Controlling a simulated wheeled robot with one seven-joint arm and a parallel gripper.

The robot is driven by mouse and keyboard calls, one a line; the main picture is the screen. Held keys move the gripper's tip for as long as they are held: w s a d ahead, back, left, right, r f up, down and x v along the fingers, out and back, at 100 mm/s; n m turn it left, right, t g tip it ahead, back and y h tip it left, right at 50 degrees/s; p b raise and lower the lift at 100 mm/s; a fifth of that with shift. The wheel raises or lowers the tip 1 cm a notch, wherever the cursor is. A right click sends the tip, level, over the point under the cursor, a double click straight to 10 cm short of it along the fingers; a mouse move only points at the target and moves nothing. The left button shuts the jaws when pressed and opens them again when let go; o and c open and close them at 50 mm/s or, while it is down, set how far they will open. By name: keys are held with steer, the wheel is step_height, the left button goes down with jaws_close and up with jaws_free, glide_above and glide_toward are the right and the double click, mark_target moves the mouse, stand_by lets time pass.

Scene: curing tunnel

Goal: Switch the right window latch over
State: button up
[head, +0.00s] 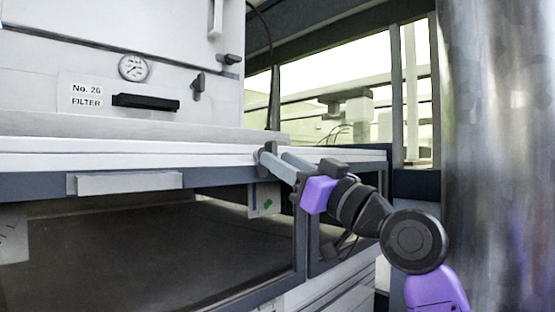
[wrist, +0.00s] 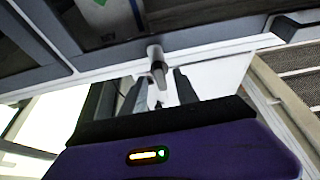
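A small grey latch (head: 267,150) sits on the pale front edge of the bench, just ahead of my fingertips. It also shows in the wrist view (wrist: 156,58) as a stubby grey lever on the frame rail. My gripper (head: 283,164) reaches in from the right with its two grey fingers apart. In the wrist view my gripper (wrist: 158,88) has one finger on each side of the lever's end, and nothing is held between them. I cannot tell whether either finger touches the lever. The latch's base is partly hidden in the head view.
A white cabinet has a gauge (head: 134,67), a black handle (head: 146,102) and another dark latch (head: 198,86). Below the bench is a dark glazed panel (head: 150,250). A large metal column (head: 500,150) fills the right side. Windows (head: 330,75) stand behind.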

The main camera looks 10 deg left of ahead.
steer(key=v, duration=0.6)
